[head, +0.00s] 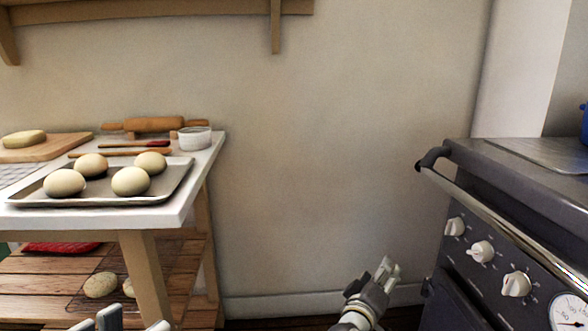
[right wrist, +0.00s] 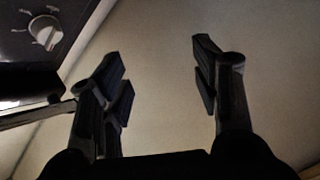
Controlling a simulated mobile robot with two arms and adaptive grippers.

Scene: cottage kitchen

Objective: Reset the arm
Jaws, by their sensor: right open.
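My right gripper (head: 384,275) is in the lower middle of the head view, in front of the bare wall and left of the stove. In the right wrist view its two fingers (right wrist: 160,80) stand wide apart with nothing between them. My left gripper (head: 134,322) shows only its fingertips at the bottom left edge of the head view. They are apart with a gap between them, and the rest is cut off.
The dark stove (head: 480,230) with white knobs stands close on the right. A white-topped table (head: 170,215) on the left bears a tray (head: 185,180) of several dough balls, a rolling pin (head: 153,124) and a white ramekin (head: 194,138). Between them is open room.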

